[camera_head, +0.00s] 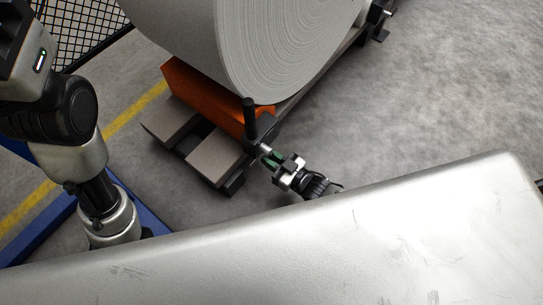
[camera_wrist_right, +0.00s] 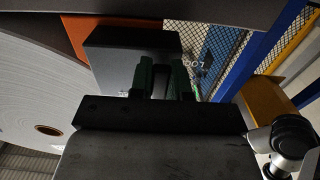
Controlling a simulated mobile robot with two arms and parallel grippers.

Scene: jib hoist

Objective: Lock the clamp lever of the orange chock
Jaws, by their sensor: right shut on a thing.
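The orange chock (camera_head: 190,88) sits against the underside of a large pale roll; its orange also shows in the wrist view (camera_wrist_right: 88,32). The clamp lever (camera_head: 250,118), with a black grip standing up, is at the chock's near end, with a small silver part near its foot. My right gripper (camera_head: 270,158) has green fingertips at this foot and is shut on the lever; the exact contact is hard to see. In the wrist view, the right fingers (camera_wrist_right: 164,80) reach a dark block, and partly hidden lettering shows beside them. My left gripper is out of view.
The big roll (camera_head: 290,45) rests on a dark rail. Two grey pads (camera_head: 215,160) lie beside the chock. A blue frame (camera_head: 45,215) and a yellow floor line are at left, black mesh at upper left. The floor at right is clear.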

